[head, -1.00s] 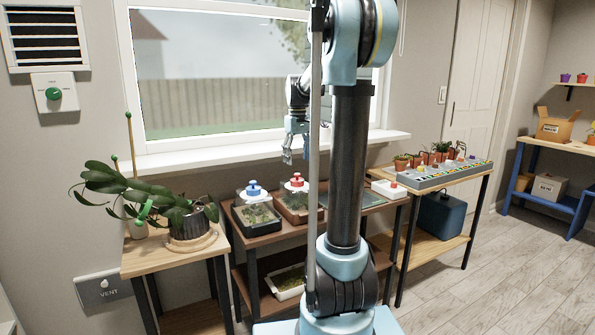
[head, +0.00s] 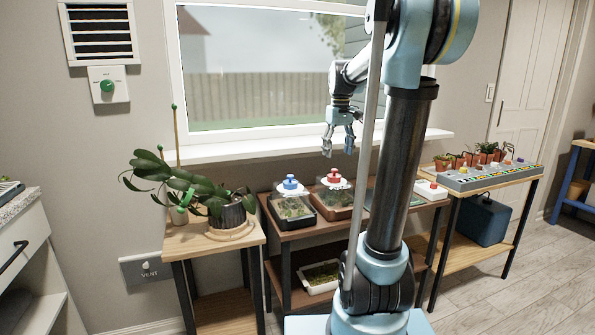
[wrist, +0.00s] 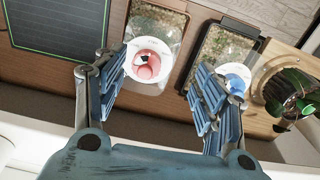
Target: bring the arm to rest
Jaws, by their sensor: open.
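My gripper (head: 341,140) hangs in front of the window, above the brown bench, with its fingers pointing down. In the wrist view my gripper (wrist: 165,98) has its two fingers wide apart with nothing between them. Below it, a clear-domed tray with a red knob (wrist: 148,66) shows between the fingers, well away from them. A second domed tray with a blue knob (wrist: 236,78) lies partly behind the right finger. In the head view the red knob (head: 334,176) and the blue knob (head: 290,183) stand side by side on the bench.
A leafy plant in a dark pot (head: 228,214) stands on a wooden stand at left. The window sill (head: 240,149) runs behind the gripper. Small potted plants and a grey panel (head: 482,177) sit on the right bench. A white drawer unit (head: 30,250) is at far left.

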